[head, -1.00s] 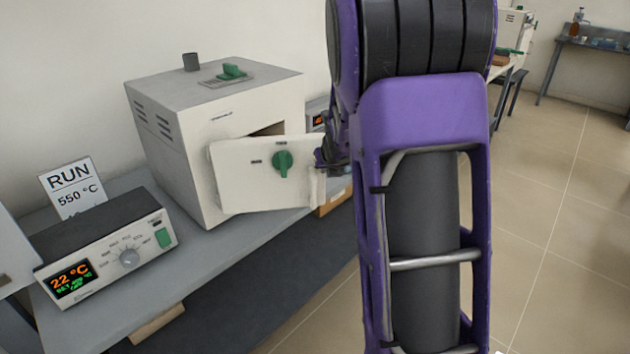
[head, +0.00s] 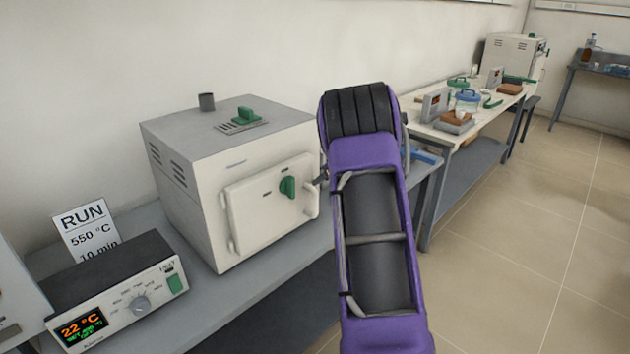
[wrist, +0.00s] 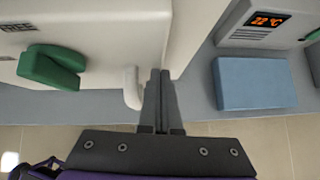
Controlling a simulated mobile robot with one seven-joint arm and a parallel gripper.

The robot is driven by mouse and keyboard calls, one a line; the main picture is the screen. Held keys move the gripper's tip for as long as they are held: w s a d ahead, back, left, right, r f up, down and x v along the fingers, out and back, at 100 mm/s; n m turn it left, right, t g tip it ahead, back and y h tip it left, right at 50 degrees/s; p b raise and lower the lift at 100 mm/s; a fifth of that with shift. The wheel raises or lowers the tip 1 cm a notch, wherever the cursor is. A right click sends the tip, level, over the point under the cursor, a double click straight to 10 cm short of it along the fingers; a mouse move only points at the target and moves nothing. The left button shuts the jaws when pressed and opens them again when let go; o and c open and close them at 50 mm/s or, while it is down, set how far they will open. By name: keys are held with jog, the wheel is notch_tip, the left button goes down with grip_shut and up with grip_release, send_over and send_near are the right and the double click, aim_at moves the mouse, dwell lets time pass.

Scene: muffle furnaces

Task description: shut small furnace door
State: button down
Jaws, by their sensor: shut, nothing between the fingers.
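The small furnace (head: 205,165) is a cream box on the grey bench in the head view. Its door (head: 255,215), with a green knob (head: 288,187), lies close against the front; whether it is fully flush I cannot tell. The wrist view shows the green knob (wrist: 52,68) and a pale handle (wrist: 132,88) at the door's edge. My gripper (wrist: 160,76) is shut and empty, just right of that handle; contact is unclear. In the head view my arm hides most of the gripper, beside the door's right edge.
A controller reading 22 °C (head: 112,290) and a RUN 550 °C card (head: 86,228) stand left of the furnace. In the wrist view a blue block (wrist: 255,83) lies right of my fingers. Another bench with lab items (head: 465,125) stands behind, with open floor at right.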

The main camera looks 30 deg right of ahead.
jog(key=shift+w+r, duration=0.15)
jog(key=shift+w, duration=0.2)
jog(key=shift+w+a+r, duration=0.1)
jog(key=shift+a+r, duration=0.05)
jog(key=shift+a, duration=0.05)
dwell(0.4)
